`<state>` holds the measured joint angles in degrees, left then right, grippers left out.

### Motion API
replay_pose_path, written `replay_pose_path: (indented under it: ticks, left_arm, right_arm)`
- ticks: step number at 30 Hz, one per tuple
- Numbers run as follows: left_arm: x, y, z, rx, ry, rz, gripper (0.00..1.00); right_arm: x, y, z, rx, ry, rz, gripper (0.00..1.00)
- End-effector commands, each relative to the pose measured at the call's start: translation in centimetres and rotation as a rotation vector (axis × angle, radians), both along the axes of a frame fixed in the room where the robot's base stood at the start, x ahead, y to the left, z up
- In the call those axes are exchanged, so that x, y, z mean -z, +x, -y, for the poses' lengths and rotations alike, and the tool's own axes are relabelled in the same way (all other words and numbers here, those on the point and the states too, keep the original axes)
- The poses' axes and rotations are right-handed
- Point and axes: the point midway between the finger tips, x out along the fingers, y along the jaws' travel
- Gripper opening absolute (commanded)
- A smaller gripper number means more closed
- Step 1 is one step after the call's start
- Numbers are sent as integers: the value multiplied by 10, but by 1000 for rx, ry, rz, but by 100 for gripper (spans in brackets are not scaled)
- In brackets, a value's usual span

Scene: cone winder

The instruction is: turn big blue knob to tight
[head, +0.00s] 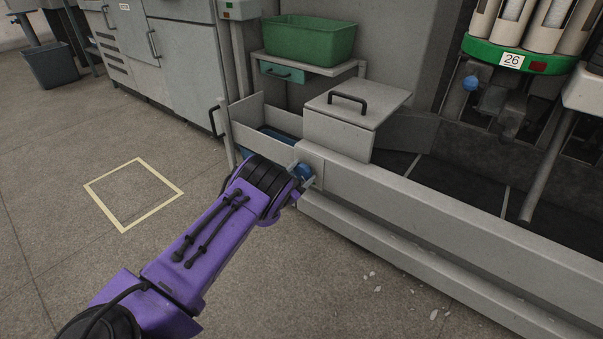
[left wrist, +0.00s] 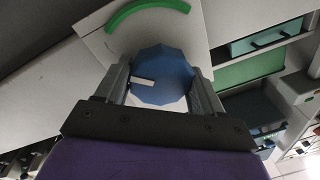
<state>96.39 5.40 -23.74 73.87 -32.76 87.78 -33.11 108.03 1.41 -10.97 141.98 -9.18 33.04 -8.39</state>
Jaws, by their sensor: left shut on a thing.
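The big blue knob (head: 303,171) sits on the end plate of the long grey machine trough. In the left wrist view the knob (left wrist: 165,68) is faceted, with a white mark on its face toward the left. A green arc (left wrist: 148,12) is on the pale plate above it. My left gripper (left wrist: 162,84) has one finger on each side of the knob and is shut on it. In the head view my left gripper (head: 307,180) is partly hidden by my purple arm. My right gripper is not in view.
A grey box with a black handle (head: 352,116) stands on the trough behind the knob. A green bin (head: 308,42) is on a shelf further back. A yellow-outlined square (head: 133,195) marks clear floor to the left. White cones stand on a green-rimmed carrier (head: 520,58) at right.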

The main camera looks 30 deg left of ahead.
Motion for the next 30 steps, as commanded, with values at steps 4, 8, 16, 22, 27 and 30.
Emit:
replay_pose_path:
  ticks: [4,8,16,22,27,30]
  left_arm:
    - [2,-1,0,1,139,7,37]
    - [2,-1,1,1,262,17,37]
    - [3,-1,1,2,517,37,37]
    - [4,-1,1,2,694,51,37]
    - [4,-1,0,2,820,62,37]
    - [4,-1,0,0,879,66,37]
  right_arm:
    - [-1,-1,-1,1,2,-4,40]
    - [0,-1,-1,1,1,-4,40]
    - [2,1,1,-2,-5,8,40]
    - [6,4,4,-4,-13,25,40]
    - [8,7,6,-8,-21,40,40]
    - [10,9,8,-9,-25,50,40]
